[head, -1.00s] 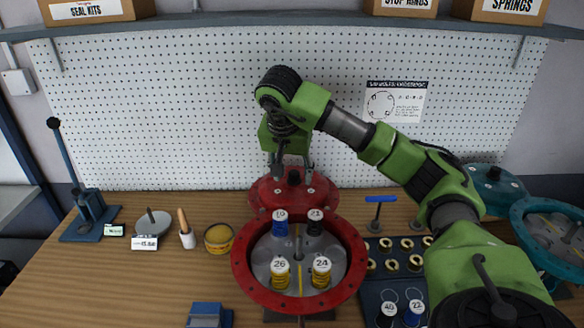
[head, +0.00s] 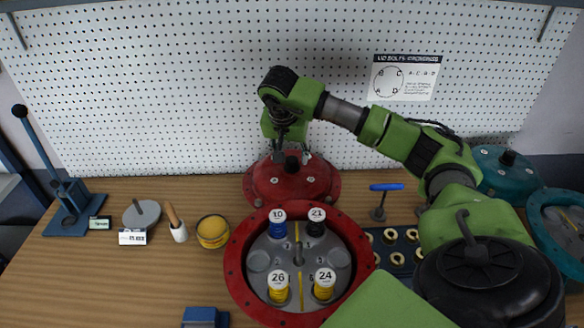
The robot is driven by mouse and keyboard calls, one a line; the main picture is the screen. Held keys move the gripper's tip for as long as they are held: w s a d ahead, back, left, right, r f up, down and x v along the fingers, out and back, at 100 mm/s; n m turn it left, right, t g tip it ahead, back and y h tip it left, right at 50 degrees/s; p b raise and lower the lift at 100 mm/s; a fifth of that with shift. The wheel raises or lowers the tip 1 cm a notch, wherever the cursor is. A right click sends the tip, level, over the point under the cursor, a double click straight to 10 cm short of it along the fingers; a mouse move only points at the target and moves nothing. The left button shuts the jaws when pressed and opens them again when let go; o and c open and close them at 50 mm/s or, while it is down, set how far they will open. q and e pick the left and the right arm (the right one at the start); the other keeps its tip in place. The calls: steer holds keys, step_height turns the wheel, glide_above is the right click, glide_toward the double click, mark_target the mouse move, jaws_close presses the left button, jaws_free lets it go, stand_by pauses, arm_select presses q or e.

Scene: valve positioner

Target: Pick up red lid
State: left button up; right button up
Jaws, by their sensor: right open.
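The red lid (head: 292,187) is a dome with a dark knob on top. It stands at the back of the table against the pegboard, behind the red round housing (head: 236,274). My right gripper (head: 291,157) is open and points down over the lid, its fingers on either side of the dark knob. Whether the fingers touch the knob cannot be told. My left gripper is not in view.
The housing holds numbered blue, black and yellow capped parts. A blue T-handle tool (head: 379,205) and a tray of brass rings (head: 408,238) are right of it. A teal lid (head: 500,168) and teal housing (head: 545,215) stand far right. A yellow tin (head: 212,232) and lever press (head: 70,205) are left.

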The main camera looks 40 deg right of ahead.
mark_target(291, 159)
steer(key=shift+w+d+f+p, duration=0.3)
steer(key=shift+f+p, duration=0.2)
steer(key=p+x, duration=0.1)
steer(key=x, duration=0.2)
steer(key=shift+w+d+f, duration=0.15)
steer(key=shift+w+d, duration=0.05)
steer(key=shift+d, duration=0.05)
steer(key=shift+w+d+f, duration=0.1)
steer(key=shift+f, duration=0.15)
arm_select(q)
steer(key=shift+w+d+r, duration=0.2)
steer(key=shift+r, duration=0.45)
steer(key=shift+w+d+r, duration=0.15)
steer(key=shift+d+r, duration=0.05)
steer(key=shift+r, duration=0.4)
arm_select(e)
jaws_close()
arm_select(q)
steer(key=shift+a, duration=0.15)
arm_select(e)
steer(key=shift+w+r, duration=0.15)
steer(key=shift+r, duration=0.05)
